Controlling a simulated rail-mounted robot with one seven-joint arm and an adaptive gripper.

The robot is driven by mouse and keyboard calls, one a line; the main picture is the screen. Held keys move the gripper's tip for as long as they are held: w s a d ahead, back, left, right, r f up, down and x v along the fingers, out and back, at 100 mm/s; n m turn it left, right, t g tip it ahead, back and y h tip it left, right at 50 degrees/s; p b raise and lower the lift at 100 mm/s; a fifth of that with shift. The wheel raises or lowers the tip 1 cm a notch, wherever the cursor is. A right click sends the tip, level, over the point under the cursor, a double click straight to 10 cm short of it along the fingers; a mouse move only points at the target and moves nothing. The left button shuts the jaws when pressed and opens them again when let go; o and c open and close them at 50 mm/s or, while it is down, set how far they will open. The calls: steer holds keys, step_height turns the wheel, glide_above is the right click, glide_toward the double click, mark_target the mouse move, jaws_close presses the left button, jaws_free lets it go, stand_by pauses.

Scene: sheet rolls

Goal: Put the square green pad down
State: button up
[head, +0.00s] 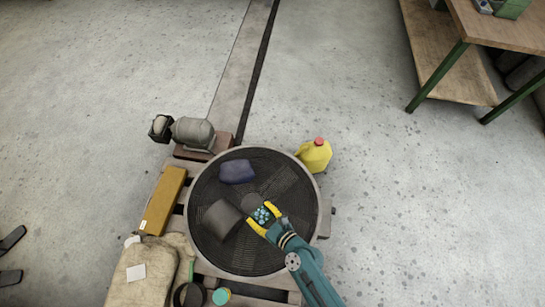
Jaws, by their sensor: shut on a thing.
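My gripper (258,217), with yellow fingers, is over the right-centre of a large round dark mesh disc (290,180) with a pale rim. It is shut on a small dark pad with green-blue spots (263,214), which I take for the square green pad. I cannot tell whether the pad touches the disc. A dark grey block (221,219) lies just left of the gripper, and a small dark round piece (250,201) is right beside the fingers. A dark blue folded piece (237,171) lies farther back on the disc.
A yellow jug (314,157) stands at the disc's right back edge. A grey motor (193,133) is at the back left. A long ochre box (163,200) and a beige sack (145,275) lie left. The disc's back right and front are clear. A workbench (500,22) stands far right.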

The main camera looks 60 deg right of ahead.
steer(key=m+h+b, duration=0.2)
steer(key=b, duration=0.2)
glide_above(271, 222)
step_height(271, 222, down, 9)
steer(key=shift+g, duration=0.3)
step_height(271, 222, down, 6)
steer(key=b, duration=0.5)
steer(key=shift+d+r, duration=0.1)
steer(key=shift+r, duration=0.05)
step_height(271, 222, down, 4)
steer(key=b, duration=0.3)
steer(key=shift+b, duration=0.35)
steer(key=shift+r, duration=0.15)
steer(key=shift+f, duration=0.2)
steer(key=o, duration=1.2)
